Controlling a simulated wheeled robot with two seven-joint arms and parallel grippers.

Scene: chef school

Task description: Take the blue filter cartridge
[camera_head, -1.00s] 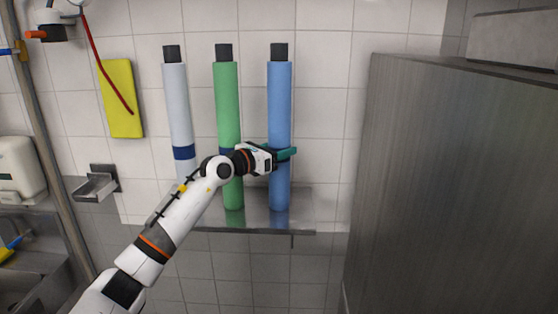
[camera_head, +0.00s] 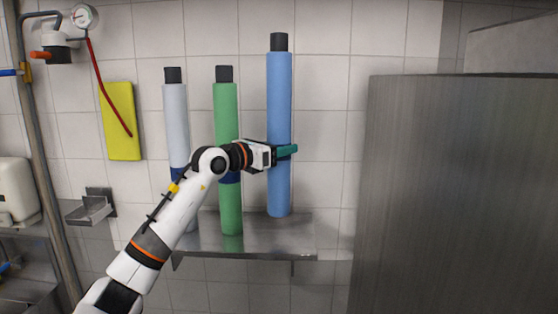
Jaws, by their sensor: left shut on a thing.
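The blue filter cartridge (camera_head: 279,95) is a tall upright tube with a black cap. My left gripper (camera_head: 285,153) is shut around its middle, with teal fingertips showing at its right side. The cartridge's top stands higher than the others and its lower end is above the level of the green cartridge's foot, so it is held a little above the metal shelf (camera_head: 292,237). A green cartridge (camera_head: 226,115) and a white cartridge (camera_head: 176,120) stand upright to its left. My left arm hides part of both. My right gripper is not in view.
A tall steel cabinet (camera_head: 455,190) fills the right side. A yellow cloth (camera_head: 122,120) hangs on the tiled wall at left, near a red hose (camera_head: 105,85) with a gauge (camera_head: 83,16). A small metal holder (camera_head: 92,208) is on the wall. The wall right of the blue cartridge is bare.

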